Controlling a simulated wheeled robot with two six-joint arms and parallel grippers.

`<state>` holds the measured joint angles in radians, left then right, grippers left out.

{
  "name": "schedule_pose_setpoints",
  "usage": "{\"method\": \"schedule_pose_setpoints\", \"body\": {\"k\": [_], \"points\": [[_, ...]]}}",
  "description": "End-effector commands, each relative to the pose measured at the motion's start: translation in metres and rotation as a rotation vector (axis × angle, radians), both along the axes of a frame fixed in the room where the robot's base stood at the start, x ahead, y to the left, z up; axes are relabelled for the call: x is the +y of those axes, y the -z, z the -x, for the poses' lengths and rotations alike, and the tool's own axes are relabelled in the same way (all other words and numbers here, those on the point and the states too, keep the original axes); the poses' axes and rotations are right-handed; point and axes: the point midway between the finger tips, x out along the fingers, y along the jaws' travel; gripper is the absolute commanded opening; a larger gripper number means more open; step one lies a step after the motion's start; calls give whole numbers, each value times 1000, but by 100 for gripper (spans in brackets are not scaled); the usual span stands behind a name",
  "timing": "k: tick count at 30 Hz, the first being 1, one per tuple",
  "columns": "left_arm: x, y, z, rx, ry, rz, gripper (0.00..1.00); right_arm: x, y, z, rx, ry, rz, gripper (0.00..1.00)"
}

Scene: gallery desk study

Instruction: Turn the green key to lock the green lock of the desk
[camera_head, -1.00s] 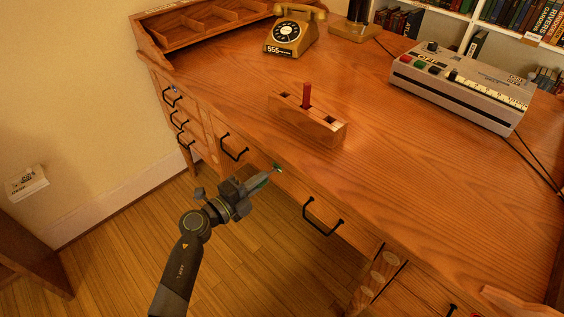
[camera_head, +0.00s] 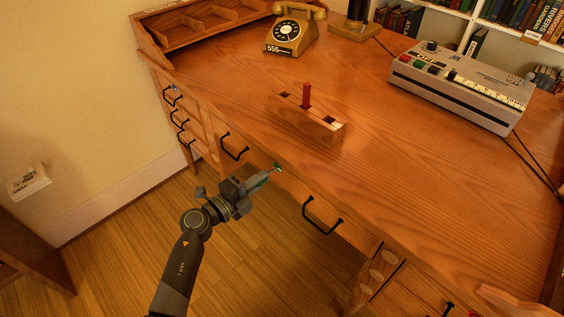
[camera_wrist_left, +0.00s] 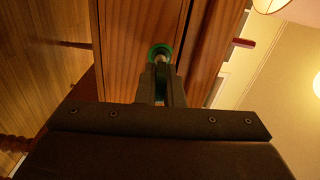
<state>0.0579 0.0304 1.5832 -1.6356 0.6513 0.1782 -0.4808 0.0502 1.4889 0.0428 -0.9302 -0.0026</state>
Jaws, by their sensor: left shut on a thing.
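The green lock (camera_head: 278,168) is on the front of the desk (camera_head: 410,170), just under the top's edge. In the left wrist view it shows as a green ring (camera_wrist_left: 160,50) on the wood. My left gripper (camera_head: 265,178) is at the desk front, with its fingertips pointing at the lock. It is shut on the green key (camera_head: 262,184), of which only a bit of green shows beside the fingers. In the left wrist view my left fingers (camera_wrist_left: 162,78) are close together, with a short metal piece between them and the ring. Most of the key is hidden. My right gripper is not in view.
A wooden block (camera_head: 307,122) with a red key (camera_head: 307,95) upright in it stands on the desktop. Black drawer handles (camera_head: 322,217) stick out on both sides of the lock. A telephone (camera_head: 293,35) and a grey device (camera_head: 460,88) stand farther back.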

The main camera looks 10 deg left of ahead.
Motion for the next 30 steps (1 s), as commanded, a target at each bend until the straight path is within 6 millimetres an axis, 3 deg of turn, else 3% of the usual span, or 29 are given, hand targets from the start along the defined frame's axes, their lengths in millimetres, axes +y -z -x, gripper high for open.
{"method": "schedule_pose_setpoints", "body": {"k": [30], "points": [[-1,-3,-1,-3,1,2,0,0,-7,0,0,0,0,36]]}}
